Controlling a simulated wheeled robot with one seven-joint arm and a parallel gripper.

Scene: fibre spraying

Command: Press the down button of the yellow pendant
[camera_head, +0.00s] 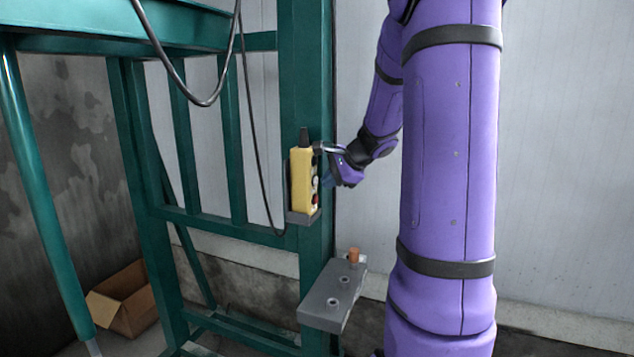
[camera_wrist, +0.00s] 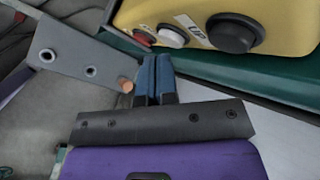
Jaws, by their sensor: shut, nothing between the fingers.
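The yellow pendant (camera_head: 298,182) stands upright against a green post, its button face turned right towards my gripper. In the wrist view the pendant (camera_wrist: 285,14) fills the top edge. It shows a red button (camera_wrist: 143,38), a white button (camera_wrist: 171,36) and a larger black button (camera_wrist: 232,33). A white label that seems to read "UP" lies between the white and black ones. My gripper (camera_wrist: 154,68) is shut and empty, its blue fingertips together just below the red and white buttons in the picture. In the head view my gripper (camera_head: 329,181) is right of the pendant. Contact cannot be told.
A grey bracket (camera_head: 331,297) with holes and a copper-coloured peg (camera_head: 354,255) juts out below the pendant. Green frame posts (camera_head: 308,80) stand behind and left. Black cables (camera_head: 205,103) hang at upper left. A cardboard box (camera_head: 124,300) sits on the floor at left.

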